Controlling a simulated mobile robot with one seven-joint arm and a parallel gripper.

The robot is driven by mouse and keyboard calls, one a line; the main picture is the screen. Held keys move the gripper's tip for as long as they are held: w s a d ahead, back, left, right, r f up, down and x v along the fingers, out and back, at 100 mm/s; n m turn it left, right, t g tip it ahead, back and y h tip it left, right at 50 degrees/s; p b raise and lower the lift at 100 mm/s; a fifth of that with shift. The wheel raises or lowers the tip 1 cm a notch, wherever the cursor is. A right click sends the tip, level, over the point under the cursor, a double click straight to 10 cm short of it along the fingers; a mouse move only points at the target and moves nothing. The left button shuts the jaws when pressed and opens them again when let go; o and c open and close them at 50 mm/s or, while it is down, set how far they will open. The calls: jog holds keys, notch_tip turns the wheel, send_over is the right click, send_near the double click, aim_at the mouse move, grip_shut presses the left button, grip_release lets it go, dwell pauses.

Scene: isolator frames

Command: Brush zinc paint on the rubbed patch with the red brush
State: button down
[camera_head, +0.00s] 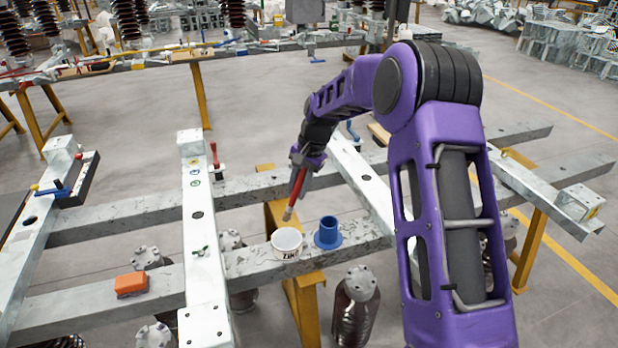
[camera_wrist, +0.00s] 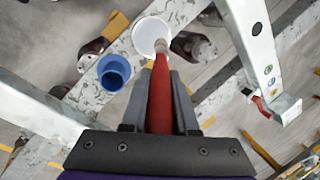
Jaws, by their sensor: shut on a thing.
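The red brush (camera_head: 298,183) is held in my gripper (camera_head: 308,163), its bristle end pointing down and toward the white pot (camera_head: 288,249) marked ZINC. In the wrist view the red handle (camera_wrist: 160,95) lies between the two fingers (camera_wrist: 160,105), and the bristle end overlaps the rim of the pot (camera_wrist: 140,37). In the head view the tip is above the pot, apart from it. The pot stands open on a grey steel beam. I cannot pick out the rubbed patch for sure; the pale crossbeam (camera_head: 205,290) shows several dark and coloured round marks.
A blue flanged cup (camera_head: 328,234) stands just right of the pot. An orange block (camera_head: 131,284) lies on the same grey beam (camera_head: 75,305) to the left. A red-handled clamp (camera_head: 215,160) stands beside the pale crossbeam. Yellow trestles (camera_head: 300,290) and insulators (camera_head: 355,305) are below.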

jog(key=shift+s+a+f+b, duration=0.1)
jog(key=shift+s+f+b, duration=0.05)
jog(key=shift+f+b, duration=2)
jog(key=shift+f, duration=0.85)
jog(key=shift+f, duration=0.6)
jog(key=shift+r, duration=0.15)
jog(key=shift+r+p, duration=2.25)
jog(key=shift+r, duration=1.2)
jog(key=shift+f, duration=0.1)
